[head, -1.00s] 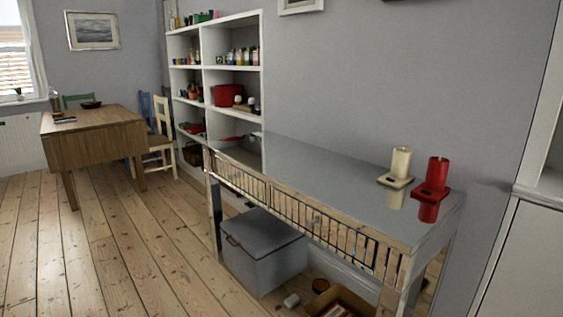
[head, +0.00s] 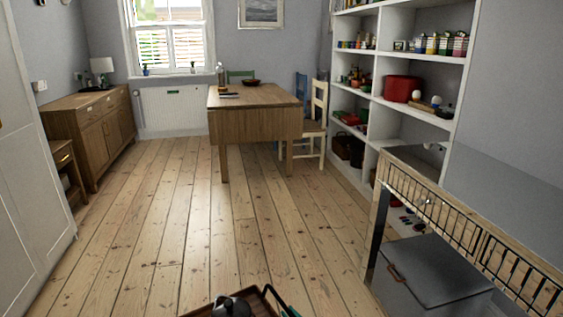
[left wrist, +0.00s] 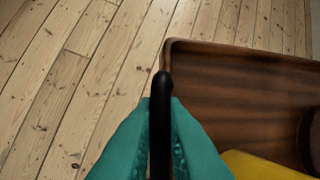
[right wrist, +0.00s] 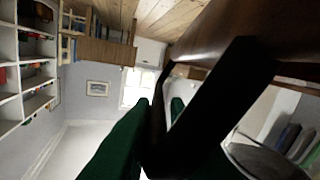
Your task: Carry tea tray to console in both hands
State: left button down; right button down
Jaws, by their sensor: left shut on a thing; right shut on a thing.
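The brown wooden tea tray (head: 258,296) shows at the bottom edge of the head view, with a dark teapot-like thing (head: 232,306) on it; most of it is cut off. In the left wrist view my left gripper (left wrist: 160,120) is shut on a black tray handle beside the tray's wall (left wrist: 240,52). My right gripper (head: 284,307) is at the tray's right end; in the right wrist view (right wrist: 162,112) it is shut on the other dark handle. The long grey-topped console (head: 500,185) stands on the right; its visible top is bare.
A grey lidded box (head: 433,270) sits under the console. White shelves (head: 385,70) and a wooden table (head: 255,120) with chairs stand ahead. A wooden sideboard (head: 95,130) and a white cupboard (head: 30,190) are on the left. The middle floor is clear.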

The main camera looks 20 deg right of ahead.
aim_at(544, 216)
jog(key=i+z, duration=0.15)
jog(key=i, duration=0.25)
jog(key=i+j+z, duration=0.15)
jog(key=i, duration=0.3)
jog(key=z, duration=1.25)
